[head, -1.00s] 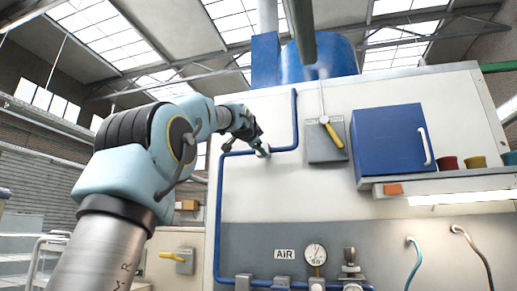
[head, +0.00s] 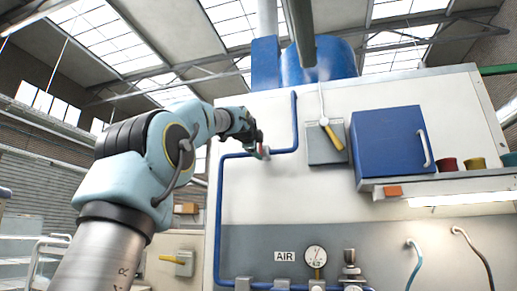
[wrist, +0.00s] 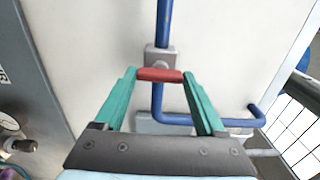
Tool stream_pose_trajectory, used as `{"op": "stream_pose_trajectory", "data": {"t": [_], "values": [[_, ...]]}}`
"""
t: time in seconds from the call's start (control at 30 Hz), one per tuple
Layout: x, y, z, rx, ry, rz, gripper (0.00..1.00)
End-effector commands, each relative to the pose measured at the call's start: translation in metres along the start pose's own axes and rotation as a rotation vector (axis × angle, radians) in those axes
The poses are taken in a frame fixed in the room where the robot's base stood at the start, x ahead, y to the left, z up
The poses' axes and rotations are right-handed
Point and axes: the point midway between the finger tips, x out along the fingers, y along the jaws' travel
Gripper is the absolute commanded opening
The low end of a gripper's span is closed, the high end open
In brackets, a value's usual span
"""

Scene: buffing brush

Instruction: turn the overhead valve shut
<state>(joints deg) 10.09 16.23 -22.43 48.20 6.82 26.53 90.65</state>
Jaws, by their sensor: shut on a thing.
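The overhead valve has a short red handle (wrist: 160,75) and a grey body (wrist: 161,58) on the blue pipe against the white panel. In the wrist view the handle lies crosswise between the green fingertips of my gripper (wrist: 159,77), which is shut on it end to end. In the head view my gripper (head: 259,149) is at the blue pipe's bend on the panel. A small bit of the red handle (head: 265,151) shows there, and the fingers partly hide the valve.
The blue pipe (head: 295,122) runs up the panel right of my gripper. A grey box with a yellow lever (head: 331,134) and a blue cabinet (head: 389,142) are further right. A pressure gauge (head: 316,256) sits below. The panel under the valve is mostly clear.

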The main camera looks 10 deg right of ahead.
Motion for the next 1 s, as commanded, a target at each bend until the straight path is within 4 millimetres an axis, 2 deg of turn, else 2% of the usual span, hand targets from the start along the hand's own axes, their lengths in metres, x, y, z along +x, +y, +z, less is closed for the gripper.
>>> {"op": "stream_pose_trajectory", "data": {"t": [0.37,0.4,0.63,0.87,1.0], "values": [[0.0,0.001,0.0,0.006,0.0,0.003,0.17],[0.0,0.001,0.0,0.006,0.0,0.003,0.75],[0.0,0.001,0.0,0.005,0.0,0.002,1.0],[-0.001,0.001,0.0,0.005,0.0,0.001,1.0],[-0.011,0.002,0.0,0.005,-0.001,-0.002,1.0]]}}
